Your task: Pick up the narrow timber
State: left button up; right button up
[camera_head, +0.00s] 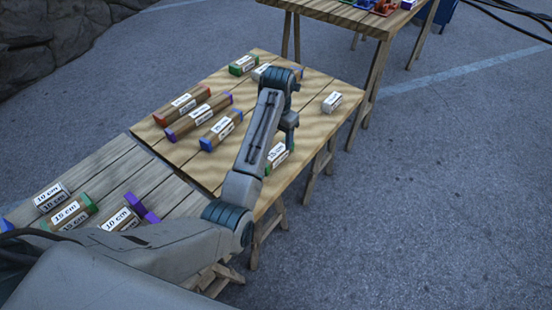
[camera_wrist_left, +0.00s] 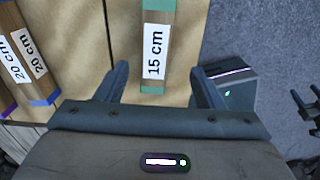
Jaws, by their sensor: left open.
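Several labelled timbers lie on the light wooden table (camera_head: 318,122). A timber with green ends and a 15 cm label (camera_wrist_left: 156,50) lies between the fingers of my open left gripper (camera_wrist_left: 158,72) in the left wrist view. It is apart from both fingers. In the head view my left gripper (camera_head: 286,140) hangs over this timber (camera_head: 277,156) and partly hides it. Which timber is the narrow one I cannot tell for sure. My right gripper is not seen.
Red-ended (camera_head: 181,105), purple-ended (camera_head: 198,117) and blue-ended (camera_head: 220,131) timbers lie to the left. A green-ended timber (camera_head: 243,65) and a small white-labelled one (camera_head: 331,102) lie farther off. A greyer table (camera_head: 160,187) with more timbers adjoins at lower left.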

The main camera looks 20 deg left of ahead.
aim_at(276, 152)
pick_arm(q)
notch_tip(276, 152, down, 3)
jog(key=shift+r+b, duration=0.1)
jog(key=shift+b, duration=0.25)
jog(key=f, duration=0.5)
jog(key=shift+a+f, duration=0.1)
jog(key=shift+a, duration=0.25)
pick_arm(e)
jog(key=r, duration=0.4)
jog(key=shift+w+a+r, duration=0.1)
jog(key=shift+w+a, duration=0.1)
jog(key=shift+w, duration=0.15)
pick_arm(q)
jog(key=shift+w, duration=0.1)
jog(key=c, duration=1.1)
